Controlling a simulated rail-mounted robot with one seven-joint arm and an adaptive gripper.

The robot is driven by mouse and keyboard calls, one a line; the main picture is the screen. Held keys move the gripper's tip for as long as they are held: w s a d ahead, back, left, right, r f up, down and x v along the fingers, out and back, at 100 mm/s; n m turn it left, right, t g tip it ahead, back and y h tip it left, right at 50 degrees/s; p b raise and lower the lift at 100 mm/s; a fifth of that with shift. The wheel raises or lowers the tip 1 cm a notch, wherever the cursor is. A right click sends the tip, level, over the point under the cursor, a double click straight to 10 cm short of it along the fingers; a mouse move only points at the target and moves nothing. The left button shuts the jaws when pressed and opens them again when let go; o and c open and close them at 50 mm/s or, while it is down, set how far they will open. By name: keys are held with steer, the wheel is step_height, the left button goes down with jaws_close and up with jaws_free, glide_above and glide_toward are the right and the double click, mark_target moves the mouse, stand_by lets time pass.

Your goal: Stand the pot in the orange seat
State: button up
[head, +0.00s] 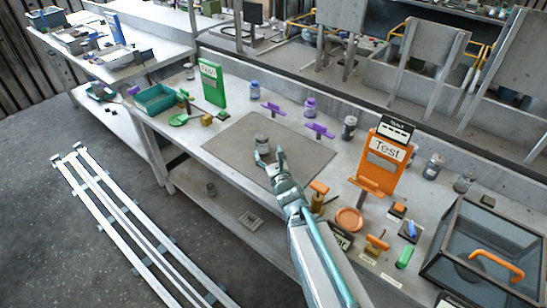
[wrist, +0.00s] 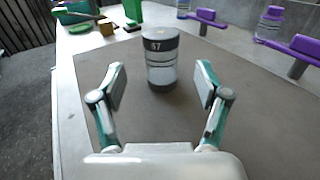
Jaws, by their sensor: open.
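The pot, a grey cylinder (head: 262,142) with a dark band, stands upright on the grey-brown mat (head: 232,140). In the wrist view the pot (wrist: 160,60) shows the number 57 on its band. My gripper (head: 270,158) is open and empty at the near side of the pot. In the wrist view my gripper (wrist: 160,90) has a finger to the left and right of the pot's line, both apart from it. The orange seat looks to be the round orange dish (head: 349,220), empty, on the bench right of my arm.
An orange Test panel (head: 385,160) stands behind the dish, with small orange-handled items around it. A glass-sided case (head: 487,250) is at the right. A green Test panel (head: 212,85), a green dish (head: 179,120) and purple holders (head: 320,130) stand around the mat.

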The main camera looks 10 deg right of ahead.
steer(key=shift+s+d+r+p, duration=0.15)
steer(key=shift+s+p, duration=0.35)
steer(key=shift+p, duration=0.95)
steer(key=shift+s+r+p, duration=0.15)
steer(key=shift+s+p, duration=0.35)
steer(key=shift+p, duration=0.9)
steer(key=s+p, duration=0.2)
steer(key=p, duration=0.1)
steer(key=shift+s+d+f, duration=0.15)
steer(key=shift+s, duration=0.15)
steer(key=shift+o, duration=0.5)
steer(key=shift+s+f, duration=0.15)
steer(key=shift+s, duration=0.15)
